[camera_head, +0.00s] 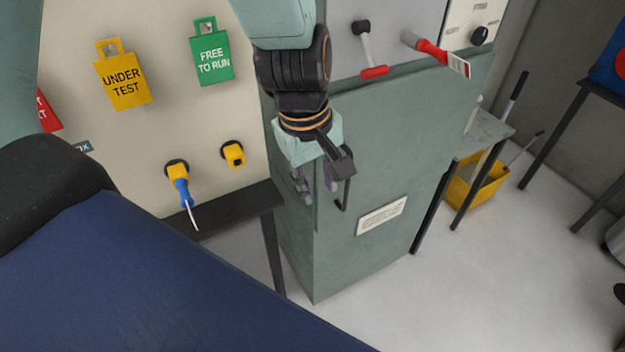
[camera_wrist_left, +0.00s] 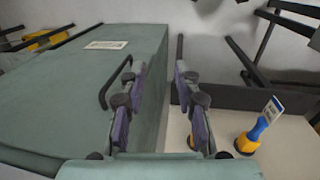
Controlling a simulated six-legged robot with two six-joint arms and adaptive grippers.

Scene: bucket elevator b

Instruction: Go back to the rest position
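The cabinet fills the left of that view, with the handle (camera_wrist_left: 115,82) beside the left finger. I cannot tell whether any finger touches the handle. My right gripper is in neither view.
Yellow "UNDER TEST" (camera_head: 124,82) and green "FREE TO RUN" (camera_head: 212,56) tags hang on the pale panel. Below are yellow fittings, one with a blue-handled item (camera_head: 184,192). A dark ledge (camera_head: 225,212) adjoins the cabinet. A yellow bin (camera_head: 474,186) stands right; the floor in front is clear.

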